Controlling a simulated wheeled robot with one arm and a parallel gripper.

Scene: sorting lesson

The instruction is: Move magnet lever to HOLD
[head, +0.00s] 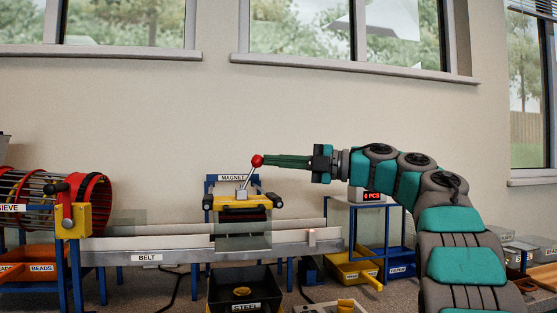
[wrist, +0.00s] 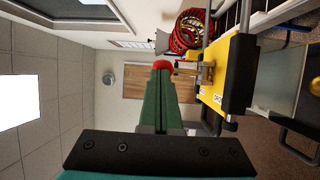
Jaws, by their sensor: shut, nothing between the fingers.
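The magnet lever is a metal rod (head: 248,175) with a red ball knob (head: 258,160), on top of the yellow magnet unit (head: 241,201) below the MAGNET sign (head: 232,178). The rod leans to the right, with the knob at its upper end. My gripper (head: 268,161) comes from the right, its shut green fingers level and their tips at the knob. In the wrist view, the red knob (wrist: 163,64) shows just past the fingertips (wrist: 161,72). I cannot tell whether they touch. The HOLD mark cannot be read.
The belt (head: 146,257) runs below the magnet unit. A red drum sieve (head: 92,204) stands at the left. A black STEEL bin (head: 246,288) sits below the magnet. Yellow (head: 352,268) and blue (head: 400,262) bins stand at the right. The space above the lever is clear.

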